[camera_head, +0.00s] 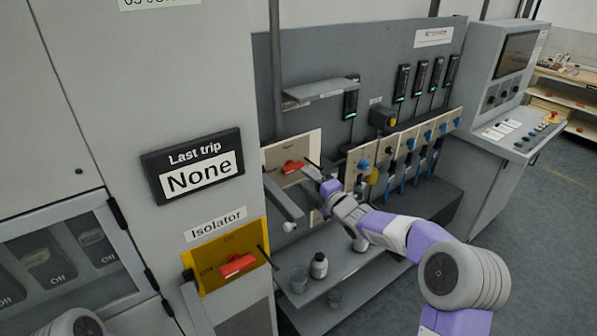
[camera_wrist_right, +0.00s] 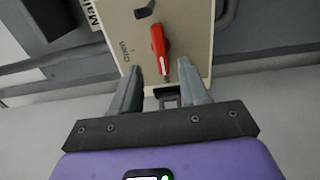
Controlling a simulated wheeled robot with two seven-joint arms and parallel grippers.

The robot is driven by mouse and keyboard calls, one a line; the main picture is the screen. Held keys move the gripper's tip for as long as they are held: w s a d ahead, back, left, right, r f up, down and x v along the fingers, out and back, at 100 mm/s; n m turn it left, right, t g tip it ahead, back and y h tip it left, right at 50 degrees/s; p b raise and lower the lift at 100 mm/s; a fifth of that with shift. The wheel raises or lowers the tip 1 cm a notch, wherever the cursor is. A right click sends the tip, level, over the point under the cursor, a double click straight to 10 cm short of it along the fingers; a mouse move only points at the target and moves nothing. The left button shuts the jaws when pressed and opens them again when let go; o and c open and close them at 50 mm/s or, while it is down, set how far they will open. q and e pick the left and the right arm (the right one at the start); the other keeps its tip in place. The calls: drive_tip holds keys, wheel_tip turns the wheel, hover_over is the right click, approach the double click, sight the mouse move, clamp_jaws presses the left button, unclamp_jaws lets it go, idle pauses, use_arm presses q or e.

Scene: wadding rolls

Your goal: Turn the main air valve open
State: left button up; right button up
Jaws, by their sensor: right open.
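The main air valve has a red handle (camera_head: 292,167) on a cream plate (camera_head: 275,155) on the grey wall panel. In the right wrist view the red handle (camera_wrist_right: 159,44) runs nearly lengthwise, its lower end towards my fingers. The word "Open" is printed on the plate to its left. My right gripper (camera_wrist_right: 160,78) is open, with its fingertips just short of the handle's lower end and one on either side of its line; they look apart from it. In the head view my right gripper (camera_head: 326,182) is at the plate's lower right. My left gripper is out of view.
A similar red isolator handle (camera_head: 238,265) sits on a yellow plate at the nearer cabinet. A grey bar (camera_head: 283,200) stands out below the valve plate. A shelf below holds a dark bottle (camera_head: 319,266) and cups. Blue-knobbed panels (camera_head: 387,150) stand to the right.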

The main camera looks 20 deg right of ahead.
sight(295, 169)
drive_tip(key=shift+x, duration=2.65)
drive_tip(key=shift+s, duration=0.1)
clamp_jaws()
